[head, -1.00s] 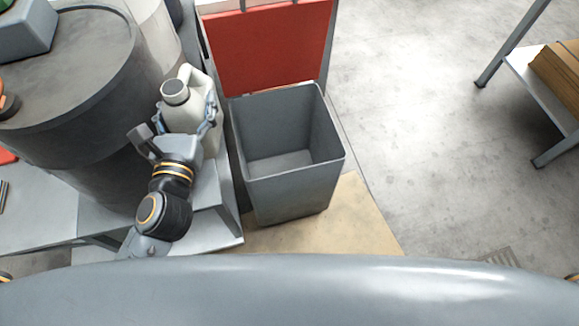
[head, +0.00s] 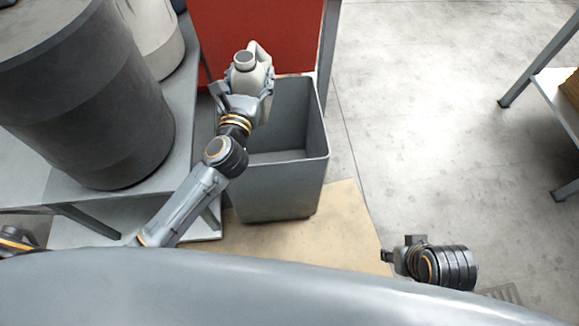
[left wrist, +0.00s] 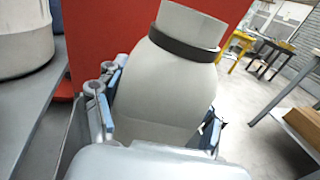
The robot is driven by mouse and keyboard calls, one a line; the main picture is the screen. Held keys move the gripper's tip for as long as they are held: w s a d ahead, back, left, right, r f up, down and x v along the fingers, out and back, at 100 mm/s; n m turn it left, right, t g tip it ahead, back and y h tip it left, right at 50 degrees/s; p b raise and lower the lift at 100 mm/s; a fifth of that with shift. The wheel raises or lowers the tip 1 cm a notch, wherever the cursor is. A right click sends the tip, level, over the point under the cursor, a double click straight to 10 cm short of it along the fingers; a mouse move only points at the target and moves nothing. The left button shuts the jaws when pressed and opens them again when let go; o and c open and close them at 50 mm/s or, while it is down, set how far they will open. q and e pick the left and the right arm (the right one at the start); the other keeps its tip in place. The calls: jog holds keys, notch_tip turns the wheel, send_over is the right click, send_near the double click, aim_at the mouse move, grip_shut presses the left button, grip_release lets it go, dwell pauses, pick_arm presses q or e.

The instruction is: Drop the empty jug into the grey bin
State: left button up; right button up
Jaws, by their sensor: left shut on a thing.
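The jug (head: 257,72) is off-white with a grey cap and a side handle. My left gripper (head: 247,88) is shut on the jug and holds it upright. In the head view the jug overlaps the back left part of the grey bin (head: 283,185); its height above the rim is hard to tell. The bin is open-topped and its visible inside is empty. In the left wrist view the jug (left wrist: 172,85) fills the middle between the blue-padded fingers. My right gripper (head: 390,257) is at the lower right, away from the bin; its fingers are too small to read.
A large dark drum (head: 95,110) and a pale container (head: 153,35) stand on a grey bench at the left. A red panel (head: 290,40) stands behind the bin. A shelf rack (head: 555,100) is at the far right. The floor between is clear.

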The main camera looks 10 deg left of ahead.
pick_arm(q)
jog(key=shift+w+d+f, duration=0.35)
jog(key=shift+w+d, duration=0.05)
notch_tip(320, 180, down, 2)
jog(key=b, duration=0.3)
jog(key=shift+f, duration=0.1)
jog(key=shift+f+b, duration=0.7)
jog(key=shift+b, duration=0.1)
pick_arm(e)
jog(key=w+a+r+t+y, duration=0.25)
jog(key=w+r+t, duration=0.35)
jog(key=w, duration=0.5)
pick_arm(q)
jog(key=shift+f+b, duration=0.6)
jog(key=shift+b, duration=0.1)
jog(key=shift+f+b, duration=0.45)
jog(key=shift+b, duration=0.15)
jog(key=shift+f, duration=0.1)
pick_arm(e)
jog(key=w+a+r+t+y, duration=0.1)
jog(key=w+a+r+t, duration=0.1)
jog(key=r+t, duration=0.2)
jog(key=w+a+r+t+y, duration=0.1)
jog(key=w+r+t, duration=0.2)
jog(key=r, duration=0.4)
jog(key=shift+w+a+n+t, duration=0.15)
jog(key=shift+a+n+t, duration=0.25)
jog(key=shift+t, duration=0.5)
jog(key=shift+r, duration=0.1)
